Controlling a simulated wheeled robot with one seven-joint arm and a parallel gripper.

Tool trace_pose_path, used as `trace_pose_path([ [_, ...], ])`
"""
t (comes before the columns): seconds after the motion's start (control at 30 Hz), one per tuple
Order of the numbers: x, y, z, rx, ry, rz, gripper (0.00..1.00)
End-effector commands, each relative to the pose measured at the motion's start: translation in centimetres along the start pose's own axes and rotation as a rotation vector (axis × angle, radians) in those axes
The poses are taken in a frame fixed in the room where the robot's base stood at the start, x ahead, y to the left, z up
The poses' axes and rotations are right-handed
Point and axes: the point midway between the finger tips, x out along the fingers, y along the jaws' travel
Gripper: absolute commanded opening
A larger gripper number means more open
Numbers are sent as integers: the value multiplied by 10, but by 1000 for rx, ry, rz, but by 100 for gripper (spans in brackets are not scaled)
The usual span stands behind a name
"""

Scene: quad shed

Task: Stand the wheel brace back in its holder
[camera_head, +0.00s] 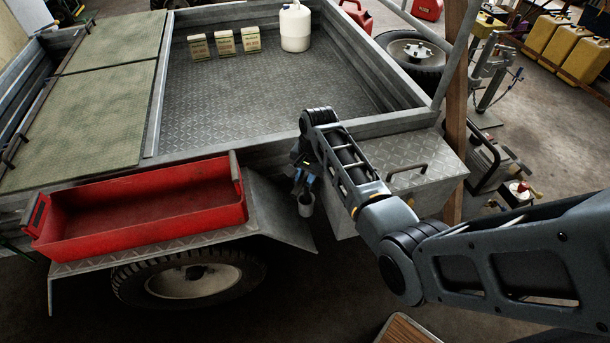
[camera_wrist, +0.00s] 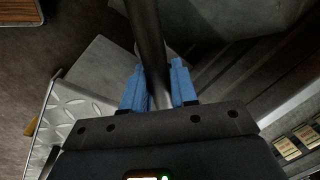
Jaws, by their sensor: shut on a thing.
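My gripper (camera_head: 302,177) hangs beside the trailer's side, between the red tray and the metal box. In the wrist view its blue fingers (camera_wrist: 158,67) are shut on a dark round bar, the wheel brace (camera_wrist: 147,32). The bar runs from the top edge down between the fingers; its ends are not clear there. In the head view a short grey cup-like piece (camera_head: 306,206) shows just below the fingers. It may be the holder; I cannot tell whether the brace is in it. Most of the brace is hidden in the head view.
A red tray (camera_head: 238,207) sits on the fender (camera_head: 270,205) left of my gripper. A chequer-plate box (camera_head: 438,165) with a handle is close on the right. The trailer bed (camera_head: 270,85) holds several small cartons and a white jug (camera_head: 295,28), with bare floor in front.

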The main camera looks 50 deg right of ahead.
Motion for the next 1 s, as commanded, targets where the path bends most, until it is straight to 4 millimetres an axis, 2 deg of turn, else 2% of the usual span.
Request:
trace_pose_path([
  [1.0,13,2,0,0,1,-1,0],
])
